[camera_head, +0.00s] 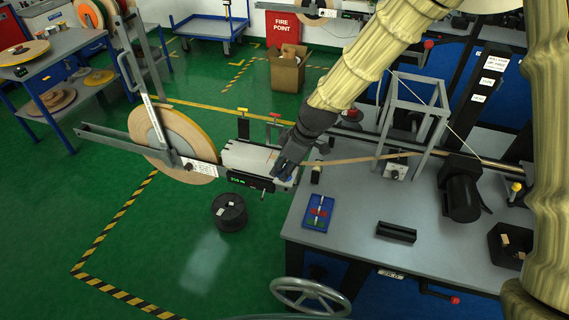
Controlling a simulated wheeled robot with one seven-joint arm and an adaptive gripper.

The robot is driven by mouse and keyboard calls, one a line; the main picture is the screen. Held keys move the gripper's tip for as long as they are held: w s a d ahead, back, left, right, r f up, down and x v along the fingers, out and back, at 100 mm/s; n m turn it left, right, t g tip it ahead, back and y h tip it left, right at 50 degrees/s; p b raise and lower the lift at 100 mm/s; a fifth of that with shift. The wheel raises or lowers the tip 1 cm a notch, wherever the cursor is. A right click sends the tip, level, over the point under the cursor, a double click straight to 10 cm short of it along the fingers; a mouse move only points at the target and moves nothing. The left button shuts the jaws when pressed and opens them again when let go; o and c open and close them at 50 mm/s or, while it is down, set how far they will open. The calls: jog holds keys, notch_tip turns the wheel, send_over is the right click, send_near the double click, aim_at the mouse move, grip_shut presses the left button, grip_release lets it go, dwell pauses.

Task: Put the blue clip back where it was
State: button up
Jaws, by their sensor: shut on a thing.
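My gripper (283,172) is small and dark in the head view. It points down at the right end of the grey payoff unit (247,160), close above its top. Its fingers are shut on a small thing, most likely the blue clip. The fingers mostly hide the clip, so its outline and its contact with the unit cannot be told. A large tape reel (172,140) stands at the left of the unit. A tan tape strip (350,160) runs from near my gripper to the wire frame on the table.
A blue tray (327,226) with small parts and a black block (396,232) lie on the grey table (350,260). A wire-frame stand (436,110) and black motor (461,190) are at the right. A black spool (229,212) sits below the payoff unit.

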jog(key=w, duration=0.3)
jog(key=shift+w+d+f+p, duration=0.15)
jog(key=shift+d+f+p, duration=0.15)
jog(key=shift+p, duration=0.1)
jog(key=shift+f+p, duration=0.85)
jog(key=shift+f, duration=0.8)
jog(key=shift+f, duration=0.15)
jog(key=o, duration=0.9)
jog(key=shift+o, duration=0.2)
jog(key=shift+r, duration=0.2)
jog(key=b+v, duration=0.4)
jog(key=v, duration=0.8)
